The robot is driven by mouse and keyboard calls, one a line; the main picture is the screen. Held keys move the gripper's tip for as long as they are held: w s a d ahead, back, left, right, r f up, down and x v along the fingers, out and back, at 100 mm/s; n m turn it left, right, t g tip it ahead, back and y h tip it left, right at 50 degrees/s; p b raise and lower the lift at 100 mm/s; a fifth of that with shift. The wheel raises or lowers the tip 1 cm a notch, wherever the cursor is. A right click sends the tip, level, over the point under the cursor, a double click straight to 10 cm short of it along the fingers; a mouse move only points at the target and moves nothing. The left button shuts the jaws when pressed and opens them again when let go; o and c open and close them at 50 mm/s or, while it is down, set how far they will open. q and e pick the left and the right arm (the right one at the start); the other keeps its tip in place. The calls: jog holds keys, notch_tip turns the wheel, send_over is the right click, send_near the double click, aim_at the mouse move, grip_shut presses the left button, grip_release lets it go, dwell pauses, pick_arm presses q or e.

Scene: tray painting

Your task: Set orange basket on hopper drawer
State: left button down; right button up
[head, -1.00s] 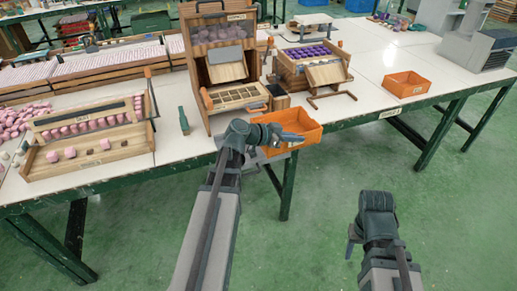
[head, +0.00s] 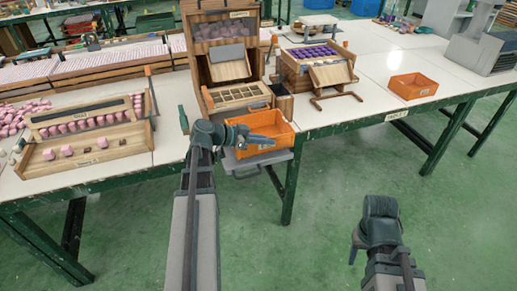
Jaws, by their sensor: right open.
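The orange basket (head: 266,150) is upright at the front edge of the table, in front of the wooden hopper (head: 224,60). It is over the grey hopper drawer (head: 240,167), which sticks out below the table edge with a handle at its front. Whether the basket touches the drawer is hard to tell. My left gripper (head: 268,139) reaches over the basket's left side and is shut on it; its fingertips are partly hard to make out. My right gripper (head: 354,250) is open and empty, low over the floor at the right, away from the table.
A second orange basket (head: 413,86) stands on the table at the right. A wooden stand with purple pieces (head: 316,58) is right of the hopper. A wooden rack with pink pieces (head: 88,135) is at the left. A green bottle (head: 184,120) stands between rack and hopper.

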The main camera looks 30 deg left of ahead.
aim_at(259, 147)
pick_arm(q)
jog(key=shift+s+a, duration=0.3)
jog(key=shift+a, duration=0.65)
jog(key=f+b, duration=0.3)
jog(key=shift+s+a+f+b, duration=0.15)
jog(key=shift+a+f+b, duration=0.15)
jog(key=shift+f+b, duration=0.05)
jog(key=shift+f, duration=0.2)
jog(key=c, duration=1)
grip_release()
jog(key=shift+c, duration=0.2)
jog(key=shift+r, duration=0.15)
